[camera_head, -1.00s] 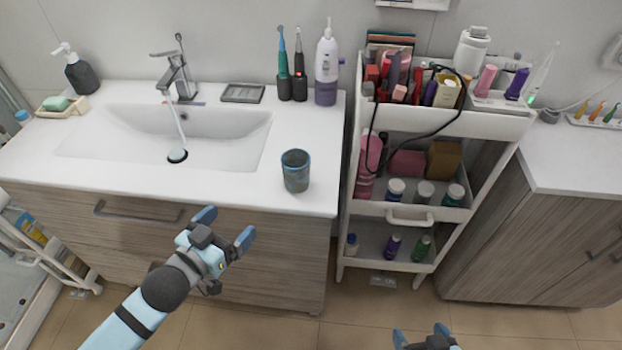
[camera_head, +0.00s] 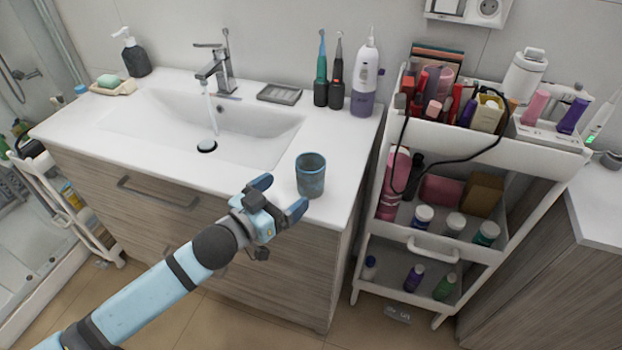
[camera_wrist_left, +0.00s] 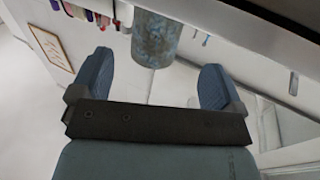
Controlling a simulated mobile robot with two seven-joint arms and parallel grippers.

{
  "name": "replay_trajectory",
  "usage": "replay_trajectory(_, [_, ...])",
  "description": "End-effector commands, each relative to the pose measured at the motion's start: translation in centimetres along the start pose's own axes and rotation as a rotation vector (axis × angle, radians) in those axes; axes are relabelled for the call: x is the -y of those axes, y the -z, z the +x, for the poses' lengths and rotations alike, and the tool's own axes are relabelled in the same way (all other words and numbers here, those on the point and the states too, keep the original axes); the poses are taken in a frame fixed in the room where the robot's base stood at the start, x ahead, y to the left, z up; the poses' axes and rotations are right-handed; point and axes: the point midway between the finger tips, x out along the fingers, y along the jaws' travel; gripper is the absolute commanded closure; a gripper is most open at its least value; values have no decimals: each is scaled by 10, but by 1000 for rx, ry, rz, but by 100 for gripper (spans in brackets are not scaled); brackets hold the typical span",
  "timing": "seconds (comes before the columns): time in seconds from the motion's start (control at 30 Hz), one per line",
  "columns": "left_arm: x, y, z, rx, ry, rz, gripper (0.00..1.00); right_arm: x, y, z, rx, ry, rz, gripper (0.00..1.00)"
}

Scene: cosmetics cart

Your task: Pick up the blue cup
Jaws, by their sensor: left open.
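The blue cup (camera_head: 310,176) stands upright on the white counter near its front edge, right of the sink. It is a mottled blue-grey tumbler with an open top. My left gripper (camera_head: 279,196) is open and empty, just in front of and to the left of the cup in the head view. In the left wrist view the cup (camera_wrist_left: 155,40) shows beyond and between the two open fingers (camera_wrist_left: 153,82), with no finger seen touching it. My right gripper is out of view.
The sink (camera_head: 205,125) with running tap is left of the cup. Toothbrushes (camera_head: 328,80) and a white-purple bottle (camera_head: 365,80) stand behind it. A loaded white cart (camera_head: 555,150) stands to the right. The counter around the cup is clear.

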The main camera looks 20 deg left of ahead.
Motion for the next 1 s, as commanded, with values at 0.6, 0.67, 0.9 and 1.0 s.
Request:
replay_trajectory(0.6, [-3, 2, 72, -2, 0, 1, 6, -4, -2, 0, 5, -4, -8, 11])
replay_trajectory(0.67, [-3, 1, 77, 0, 0, 0, 6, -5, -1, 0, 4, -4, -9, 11])
replay_trajectory(0.9, [-4, 1, 81, 1, 0, 0, 6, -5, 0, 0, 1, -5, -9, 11])
replay_trajectory(1.0, [-4, 1, 81, 1, 0, 0, 16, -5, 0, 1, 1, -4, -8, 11])
